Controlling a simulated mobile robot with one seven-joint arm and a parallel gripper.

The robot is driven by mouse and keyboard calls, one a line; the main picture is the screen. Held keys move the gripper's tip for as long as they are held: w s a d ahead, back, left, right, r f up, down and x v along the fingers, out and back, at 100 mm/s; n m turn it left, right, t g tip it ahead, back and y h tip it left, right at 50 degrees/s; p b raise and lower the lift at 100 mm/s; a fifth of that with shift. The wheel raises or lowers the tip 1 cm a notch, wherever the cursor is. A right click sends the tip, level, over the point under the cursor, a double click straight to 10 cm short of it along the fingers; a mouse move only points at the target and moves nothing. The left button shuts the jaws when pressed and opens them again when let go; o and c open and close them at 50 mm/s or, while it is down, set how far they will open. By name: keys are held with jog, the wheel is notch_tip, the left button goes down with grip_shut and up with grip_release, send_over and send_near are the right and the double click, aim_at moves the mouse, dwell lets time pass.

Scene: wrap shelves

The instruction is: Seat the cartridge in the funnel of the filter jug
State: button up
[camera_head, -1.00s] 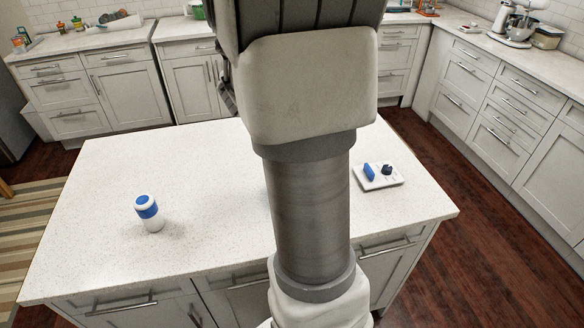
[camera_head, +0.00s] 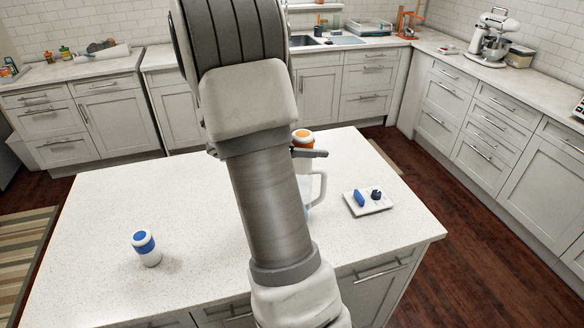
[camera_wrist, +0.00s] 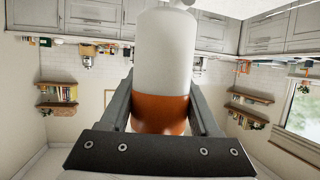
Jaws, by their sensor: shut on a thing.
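A white cartridge with an orange band (camera_wrist: 160,60) stands between the two fingers of my gripper (camera_wrist: 162,105) in the wrist view, and the gripper is shut on it. In the head view, the cartridge's orange and white top (camera_head: 302,136) shows just right of my arm, beside a dark gripper finger (camera_head: 312,153). Below it on the island stands the filter jug (camera_head: 320,186); only its pale handle and a bit of its side show. My arm hides the rest of the jug, including its funnel. I cannot tell whether the cartridge touches the jug.
A white tray (camera_head: 381,205) with a blue piece (camera_head: 360,198) and a dark blue knob-like piece (camera_head: 376,193) lies to the right. The island top (camera_head: 190,210) between is mostly clear.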

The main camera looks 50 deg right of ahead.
jog(key=w+a+f, duration=0.1)
jog(key=w+f, duration=0.3)
jog(key=f, duration=0.2)
jog(key=shift+w+a+f, duration=0.15)
jog(key=shift+a+f, duration=0.25)
jog(key=shift+f, duration=0.65)
